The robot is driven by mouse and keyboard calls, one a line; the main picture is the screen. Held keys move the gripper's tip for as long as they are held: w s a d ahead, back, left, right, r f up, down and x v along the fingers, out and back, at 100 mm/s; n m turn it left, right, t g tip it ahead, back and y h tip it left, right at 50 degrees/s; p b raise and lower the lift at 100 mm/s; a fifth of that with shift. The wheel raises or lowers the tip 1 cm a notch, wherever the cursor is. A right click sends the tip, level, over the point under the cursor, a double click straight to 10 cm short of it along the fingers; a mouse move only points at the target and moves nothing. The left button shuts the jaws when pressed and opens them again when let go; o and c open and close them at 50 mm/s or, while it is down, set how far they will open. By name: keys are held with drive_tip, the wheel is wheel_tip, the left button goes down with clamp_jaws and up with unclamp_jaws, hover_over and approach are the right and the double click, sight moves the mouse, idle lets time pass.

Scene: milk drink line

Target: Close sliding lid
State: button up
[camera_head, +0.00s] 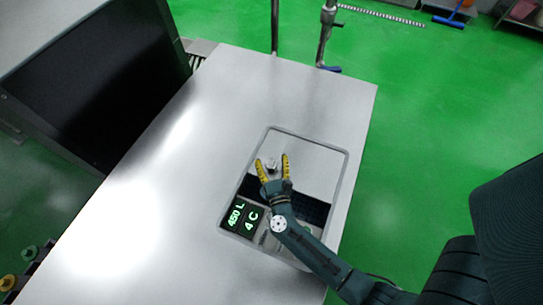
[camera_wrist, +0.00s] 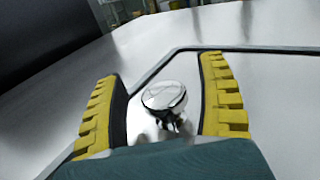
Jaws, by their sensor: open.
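The sliding lid (camera_head: 305,158) is a flat pale metal panel in a rounded rectangular frame in the top of a metal cabinet. It covers the far part of the frame, and a dark opening (camera_head: 312,208) shows nearer to me. A shiny round knob (camera_wrist: 164,97) stands on the lid near its near edge; it also shows in the head view (camera_head: 271,164). My gripper (camera_head: 272,160) is open, with its yellow ridged fingers on either side of the knob. In the wrist view, gaps show between the knob and both fingers.
A display (camera_head: 243,216) reading 450 L and 4 C sits at the near left of the frame. The metal cabinet top (camera_head: 190,150) is bare to the left. Metal pipes (camera_head: 326,30) stand beyond the far edge. Green floor (camera_head: 430,120) lies to the right.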

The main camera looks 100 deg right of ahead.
wheel_tip(320, 180, up, 9)
drive_tip(key=shift+f, duration=0.15)
